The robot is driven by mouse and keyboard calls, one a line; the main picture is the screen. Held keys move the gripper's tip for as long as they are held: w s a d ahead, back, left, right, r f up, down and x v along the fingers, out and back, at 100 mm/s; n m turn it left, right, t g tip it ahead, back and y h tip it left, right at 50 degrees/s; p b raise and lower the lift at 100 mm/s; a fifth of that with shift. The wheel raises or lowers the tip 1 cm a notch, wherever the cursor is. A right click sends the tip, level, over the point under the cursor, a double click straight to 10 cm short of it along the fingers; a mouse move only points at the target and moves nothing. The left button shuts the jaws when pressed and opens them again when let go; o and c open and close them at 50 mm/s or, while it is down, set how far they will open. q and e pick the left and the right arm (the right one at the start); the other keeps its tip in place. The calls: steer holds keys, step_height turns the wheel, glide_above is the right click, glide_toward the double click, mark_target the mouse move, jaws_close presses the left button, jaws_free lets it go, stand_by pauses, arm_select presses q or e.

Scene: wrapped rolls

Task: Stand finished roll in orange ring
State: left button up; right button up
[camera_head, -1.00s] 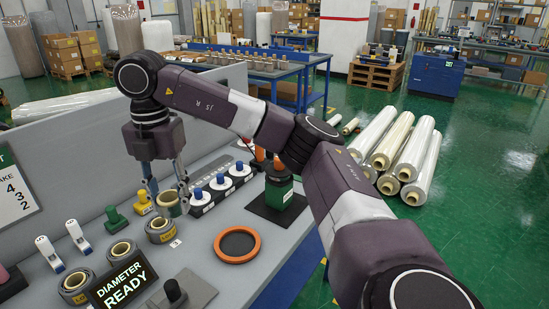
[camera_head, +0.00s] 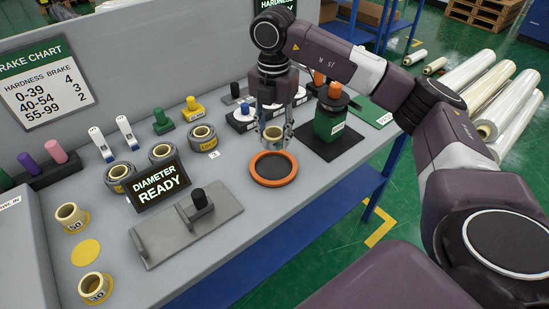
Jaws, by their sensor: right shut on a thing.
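The orange ring (camera_head: 259,180) lies flat on the grey bench, with a dark disc inside it. My right gripper (camera_head: 273,138) points down just behind the ring and is shut on a small tan roll (camera_head: 278,140). The roll is upright and appears to hang above the ring's back edge; I cannot tell the exact height. My left gripper is not in view.
A green device with an orange knob (camera_head: 332,120) stands right of the gripper on a black mat. Several grey wrapped rolls (camera_head: 203,137) stand at the left behind the "DIAMETER READY" sign (camera_head: 158,187). A grey fixture (camera_head: 187,222) with a black knob lies front left. Cream rolls (camera_head: 72,216) stand far left.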

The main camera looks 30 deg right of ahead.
glide_above(274, 168)
step_height(274, 168, down, 5)
steer(key=shift+w+r, duration=0.1)
step_height(274, 168, down, 3)
steer(key=shift+f+p, duration=0.2)
steer(key=shift+p, duration=0.15)
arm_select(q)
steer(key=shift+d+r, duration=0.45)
arm_select(e)
steer(key=shift+f, duration=0.25)
steer(key=shift+f, duration=0.15)
steer(key=o, duration=1.2)
steer(key=shift+c, duration=0.2)
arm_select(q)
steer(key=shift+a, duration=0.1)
